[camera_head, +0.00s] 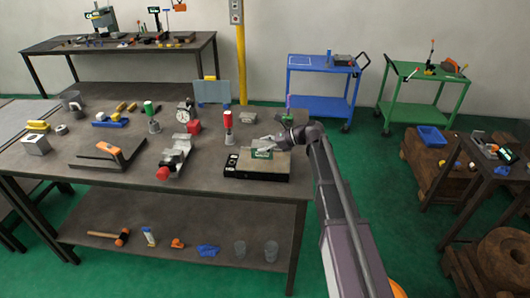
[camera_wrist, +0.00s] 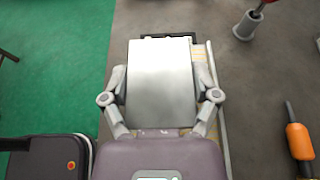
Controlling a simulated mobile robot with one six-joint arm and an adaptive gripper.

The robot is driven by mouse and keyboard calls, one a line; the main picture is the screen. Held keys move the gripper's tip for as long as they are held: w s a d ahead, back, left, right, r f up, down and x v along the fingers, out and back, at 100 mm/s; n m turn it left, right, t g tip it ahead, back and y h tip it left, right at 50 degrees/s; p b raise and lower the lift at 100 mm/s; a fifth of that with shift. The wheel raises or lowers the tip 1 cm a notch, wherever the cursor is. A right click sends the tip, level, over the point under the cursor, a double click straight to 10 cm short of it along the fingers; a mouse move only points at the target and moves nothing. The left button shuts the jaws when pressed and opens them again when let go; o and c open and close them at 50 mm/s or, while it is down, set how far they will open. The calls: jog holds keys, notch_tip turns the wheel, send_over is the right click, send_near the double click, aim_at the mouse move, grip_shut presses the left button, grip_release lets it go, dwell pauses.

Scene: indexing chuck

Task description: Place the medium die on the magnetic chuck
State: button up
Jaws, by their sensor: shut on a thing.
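My gripper (camera_head: 268,142) is over the magnetic chuck (camera_head: 240,175), near the right end of the workbench. In the wrist view, my gripper (camera_wrist: 161,95) is shut on a grey metal block (camera_wrist: 160,70), taken as the medium die, with a finger against each side. The block hides most of the chuck below it; the chuck's striped edge (camera_wrist: 207,60) shows to the right of the block. I cannot tell whether the block touches the chuck. In the head view the block is not clearly distinguishable.
A red-topped tool (camera_head: 228,125) and a vise with a red knob (camera_head: 172,160) stand left of the chuck on the workbench (camera_head: 140,205). In the wrist view an orange-handled tool (camera_wrist: 298,140) lies at right. Green floor (camera_wrist: 50,70) is beyond the bench edge.

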jog(key=shift+w+d+f+b, duration=0.1)
jog(key=shift+w+f+b, duration=0.35)
jog(key=shift+f+b, duration=1.35)
jog(key=o, duration=1.2)
jog(key=shift+f, duration=0.1)
jog(key=shift+c, duration=0.2)
jog(key=shift+s+d+r, duration=0.1)
jog(key=shift+d+r, duration=0.2)
jog(key=p+v, duration=0.4)
jog(key=v, duration=0.7)
jog(key=shift+d+p, duration=0.2)
jog(key=shift+p, duration=0.1)
